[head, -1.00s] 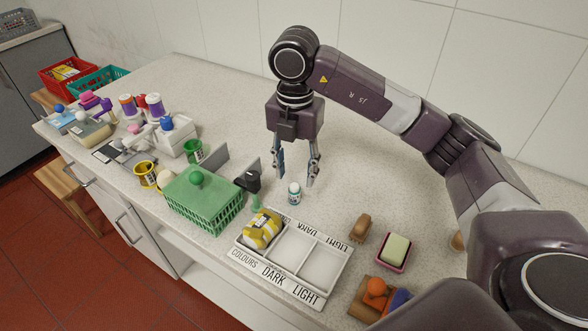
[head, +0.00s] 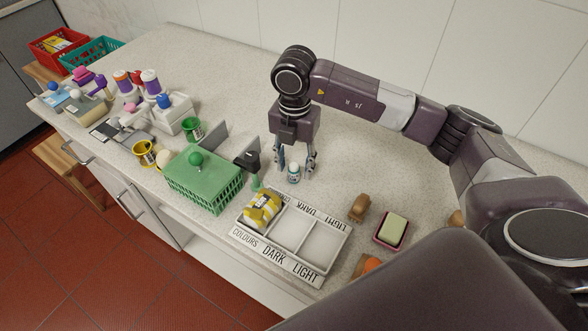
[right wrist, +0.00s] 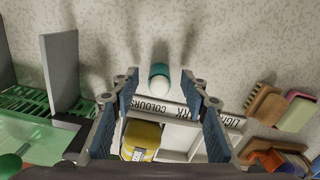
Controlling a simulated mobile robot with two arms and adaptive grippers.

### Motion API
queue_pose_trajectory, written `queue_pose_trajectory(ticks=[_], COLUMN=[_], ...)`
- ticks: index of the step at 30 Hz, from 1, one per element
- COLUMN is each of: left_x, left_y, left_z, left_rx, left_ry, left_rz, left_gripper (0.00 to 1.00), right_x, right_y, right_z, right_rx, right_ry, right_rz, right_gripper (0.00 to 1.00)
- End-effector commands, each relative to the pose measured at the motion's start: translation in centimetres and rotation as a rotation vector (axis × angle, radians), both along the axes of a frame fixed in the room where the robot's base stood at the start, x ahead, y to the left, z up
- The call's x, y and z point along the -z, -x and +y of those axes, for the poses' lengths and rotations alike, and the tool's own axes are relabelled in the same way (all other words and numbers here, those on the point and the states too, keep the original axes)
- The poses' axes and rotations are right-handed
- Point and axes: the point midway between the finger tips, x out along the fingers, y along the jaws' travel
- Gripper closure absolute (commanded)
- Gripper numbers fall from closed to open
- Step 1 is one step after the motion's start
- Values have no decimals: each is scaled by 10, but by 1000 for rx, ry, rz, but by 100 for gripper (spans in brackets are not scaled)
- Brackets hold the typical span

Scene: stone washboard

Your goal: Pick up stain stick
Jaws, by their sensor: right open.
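A small white and teal bottle, which looks like the stain stick (head: 293,178), stands upright on the counter behind the sorting tray. It also shows in the right wrist view (right wrist: 159,78), near the gap between the fingertips. My right gripper (head: 297,166) points down with its fingers apart, and in the head view they appear on either side of the bottle. The right gripper is open and empty; its fingers (right wrist: 159,92) frame the bottle without visible contact. My left gripper is not in view.
The white sorting tray (head: 320,254) with a yellow striped bundle (head: 262,208) stands in front. A wooden brush (head: 358,208) and a soap dish (head: 391,231) are to the right. The counter behind is clear.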

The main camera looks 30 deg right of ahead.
Motion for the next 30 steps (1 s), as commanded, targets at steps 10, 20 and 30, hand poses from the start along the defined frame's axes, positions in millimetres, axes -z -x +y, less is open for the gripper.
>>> queue_pose_trajectory(ticks=[10, 20, 30], left_x=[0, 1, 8], left_y=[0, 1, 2], left_z=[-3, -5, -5], left_rx=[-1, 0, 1], left_ry=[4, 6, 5], left_rz=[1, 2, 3], left_gripper=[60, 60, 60], right_x=[0, -1, -26], right_y=[0, 0, -1], right_z=[0, 0, 1], right_rx=[0, 0, -1], right_ry=[-1, -1, -2], right_rz=[1, 0, -4], right_gripper=[86, 100, 100])
